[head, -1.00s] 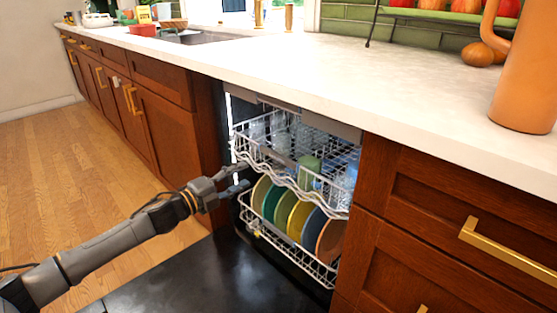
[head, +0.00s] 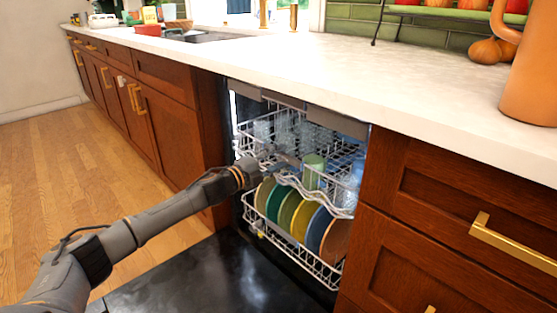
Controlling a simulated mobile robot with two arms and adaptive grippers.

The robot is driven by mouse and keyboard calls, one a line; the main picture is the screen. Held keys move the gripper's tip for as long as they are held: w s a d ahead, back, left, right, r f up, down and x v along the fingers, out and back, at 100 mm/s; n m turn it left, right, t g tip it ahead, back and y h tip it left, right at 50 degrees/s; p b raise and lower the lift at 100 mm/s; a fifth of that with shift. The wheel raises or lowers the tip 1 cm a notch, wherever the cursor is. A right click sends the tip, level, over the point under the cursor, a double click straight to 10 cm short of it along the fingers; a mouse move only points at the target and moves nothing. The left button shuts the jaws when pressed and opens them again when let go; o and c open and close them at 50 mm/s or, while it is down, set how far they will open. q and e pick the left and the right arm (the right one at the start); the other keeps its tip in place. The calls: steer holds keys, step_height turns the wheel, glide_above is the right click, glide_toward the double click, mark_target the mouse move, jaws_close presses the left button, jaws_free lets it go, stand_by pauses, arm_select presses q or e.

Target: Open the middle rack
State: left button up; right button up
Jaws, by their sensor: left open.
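The middle rack (head: 333,208) is a white wire rack with a wavy front edge inside the open dishwasher. It holds clear glasses (head: 281,127) and a green cup (head: 313,171). My left gripper (head: 281,158) is open at the left part of the rack's front, with its fingers over or just inside the front edge. Whether they touch the wire cannot be told. The gripper and wrist hide part of the rack's front left. My right gripper is out of view.
The lower rack (head: 262,230) holds several coloured plates (head: 289,211) close under the middle rack. The dark dishwasher door (head: 215,275) lies folded down in front. Wooden cabinets flank the opening, and the pale countertop (head: 330,70) runs above it.

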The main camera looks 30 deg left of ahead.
arm_select(q)
steer(key=shift+w+d, duration=0.1)
steer(key=shift+w, duration=0.15)
jaws_close()
steer(key=shift+s, duration=0.1)
